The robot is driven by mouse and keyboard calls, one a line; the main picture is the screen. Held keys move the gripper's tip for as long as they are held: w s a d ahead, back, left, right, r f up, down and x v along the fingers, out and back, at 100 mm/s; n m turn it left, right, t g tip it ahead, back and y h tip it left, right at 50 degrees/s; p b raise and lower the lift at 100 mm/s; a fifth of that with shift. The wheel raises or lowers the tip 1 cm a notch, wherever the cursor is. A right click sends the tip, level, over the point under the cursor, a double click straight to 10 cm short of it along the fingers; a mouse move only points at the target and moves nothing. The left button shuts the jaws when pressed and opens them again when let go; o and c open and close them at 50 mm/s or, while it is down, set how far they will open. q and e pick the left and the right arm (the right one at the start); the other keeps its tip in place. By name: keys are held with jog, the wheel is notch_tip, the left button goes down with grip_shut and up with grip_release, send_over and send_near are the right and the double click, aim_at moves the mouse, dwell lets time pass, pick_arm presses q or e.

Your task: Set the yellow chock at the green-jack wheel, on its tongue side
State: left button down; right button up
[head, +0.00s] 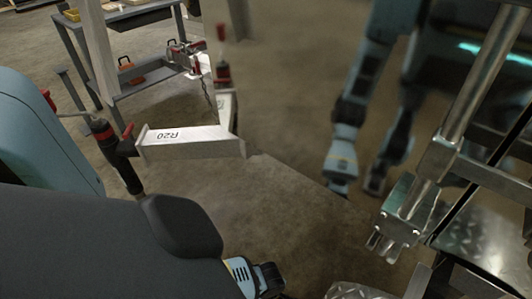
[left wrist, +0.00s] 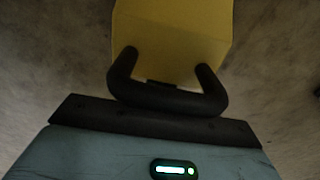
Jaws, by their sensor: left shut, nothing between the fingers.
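The yellow chock (left wrist: 175,35) is at the top middle of the left wrist view, just beyond my left gripper. A black loop, which looks like its handle (left wrist: 168,100), lies between the chock and the gripper's dark front edge. My left gripper (head: 268,279) is at the bottom of the head view, low near the floor. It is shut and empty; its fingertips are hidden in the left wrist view. I cannot tell whether it touches the loop. The chock does not show in the head view. I recognise no green jack or its wheel. My right gripper is not in view.
A pale trailer tongue marked R20 (head: 190,142) carries a black and red jack (head: 105,132). Metal trailer hardware (head: 402,212) stands close on the right. A blurred teal robot shape behind it looks like a reflection. A workbench stands at the upper left.

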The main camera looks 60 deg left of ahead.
pick_arm(q)
jog(key=shift+w+d, duration=0.1)
jog(key=shift+d, duration=0.25)
jog(key=shift+w+d+p, duration=0.15)
jog(key=shift+d, duration=0.6)
jog(key=shift+w+d+p, duration=0.15)
jog(key=shift+d, duration=0.55)
